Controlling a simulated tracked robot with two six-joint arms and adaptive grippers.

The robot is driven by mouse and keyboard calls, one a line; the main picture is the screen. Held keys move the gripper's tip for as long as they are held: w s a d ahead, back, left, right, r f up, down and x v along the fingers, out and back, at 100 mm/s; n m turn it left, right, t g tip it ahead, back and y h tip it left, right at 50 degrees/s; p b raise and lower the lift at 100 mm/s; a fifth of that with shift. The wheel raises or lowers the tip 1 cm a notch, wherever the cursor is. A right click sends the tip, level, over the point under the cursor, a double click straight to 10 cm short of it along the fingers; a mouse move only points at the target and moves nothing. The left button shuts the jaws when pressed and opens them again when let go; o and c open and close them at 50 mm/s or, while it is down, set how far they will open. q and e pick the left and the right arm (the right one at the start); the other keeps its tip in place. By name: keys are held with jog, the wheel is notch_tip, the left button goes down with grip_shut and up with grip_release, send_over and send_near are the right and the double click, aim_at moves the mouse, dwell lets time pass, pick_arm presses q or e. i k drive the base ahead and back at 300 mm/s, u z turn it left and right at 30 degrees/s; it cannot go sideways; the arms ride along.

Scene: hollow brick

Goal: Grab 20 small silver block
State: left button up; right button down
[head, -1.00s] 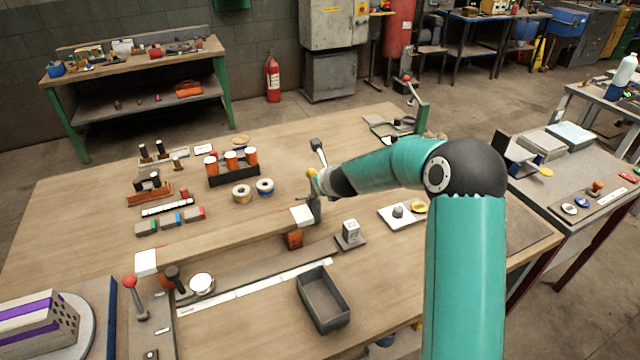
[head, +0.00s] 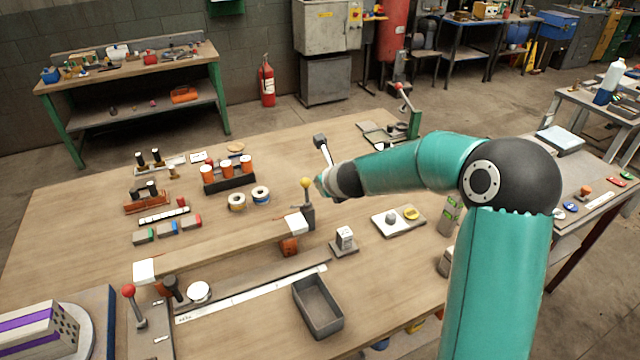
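A small silver block (head: 345,237) with dark marks on its face stands on a flat grey base, right of the white-ended wooden beam. I cannot read its marks clearly. Another small silvery piece (head: 390,218) sits on a pale plate beside a yellow disc. My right gripper (head: 323,172) is at the end of the teal arm, up and left of the marked block and apart from it. The wrist hides much of it, so its opening does not show. My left gripper is out of view.
A lever with a yellow knob (head: 306,183) stands close to my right gripper. The wooden beam (head: 225,245) lies to its lower left. A dark open tray (head: 318,306) lies in front of the block. Spools and orange-topped pieces (head: 228,170) are at the left.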

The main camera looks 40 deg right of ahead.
aim_at(344, 237)
jog(key=k, duration=1)
